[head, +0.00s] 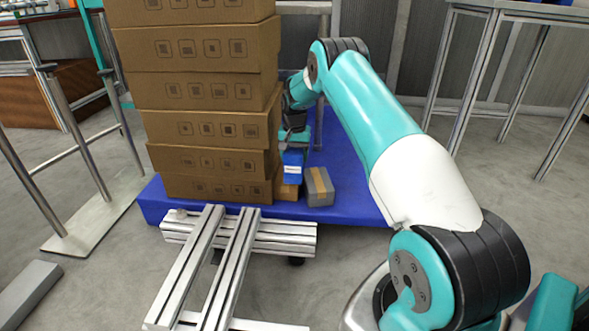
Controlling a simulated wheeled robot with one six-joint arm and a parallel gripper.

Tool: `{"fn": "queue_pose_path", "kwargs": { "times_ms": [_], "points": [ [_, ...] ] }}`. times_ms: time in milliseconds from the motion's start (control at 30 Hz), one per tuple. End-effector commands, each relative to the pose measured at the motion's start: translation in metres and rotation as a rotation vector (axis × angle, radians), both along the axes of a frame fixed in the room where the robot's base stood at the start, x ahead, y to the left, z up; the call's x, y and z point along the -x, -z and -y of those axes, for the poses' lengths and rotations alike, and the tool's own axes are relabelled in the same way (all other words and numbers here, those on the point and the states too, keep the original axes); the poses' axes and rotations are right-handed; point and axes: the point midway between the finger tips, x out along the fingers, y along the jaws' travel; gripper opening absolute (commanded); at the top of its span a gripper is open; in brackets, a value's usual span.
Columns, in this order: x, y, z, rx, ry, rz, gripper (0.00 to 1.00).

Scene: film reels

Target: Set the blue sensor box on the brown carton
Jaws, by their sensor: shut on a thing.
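The blue sensor box (292,168), with a white label, shows just right of the tall carton stack. My gripper (294,150) reaches down from above and is shut on the box; its fingers are small and partly hidden. The small brown carton (288,190) is directly below the blue box on the blue platform. The stack hides part of the carton's left side. I cannot tell whether the box touches the carton's top.
A tall stack of large brown cartons (215,129) stands close on the left. A grey box with a tan strip (319,186) lies close on the right. The blue platform (352,185) is clear farther right. An aluminium profile frame (238,238) lies in front.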

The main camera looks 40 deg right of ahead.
Motion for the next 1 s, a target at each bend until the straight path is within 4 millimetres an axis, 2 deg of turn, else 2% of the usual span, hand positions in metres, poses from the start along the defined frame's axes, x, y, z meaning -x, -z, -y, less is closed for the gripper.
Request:
{"fn": "queue_pose_path", "kwargs": {
  "times_ms": [100,200,567,600,700,1000],
  "points": [
    [0.001,0.024,0.0,-0.001,0.001,-0.002,0.34],
    [0.001,0.037,0.0,-0.001,0.001,-0.002,0.34],
    [0.0,0.038,0.0,-0.001,0.0,-0.001,0.34],
    [0.0,0.039,0.0,-0.001,0.0,-0.001,0.66],
    [0.0,0.039,0.0,-0.001,0.0,-0.001,0.89],
    [0.0,0.038,0.0,0.0,0.0,-0.001,0.89]
  ]
}}
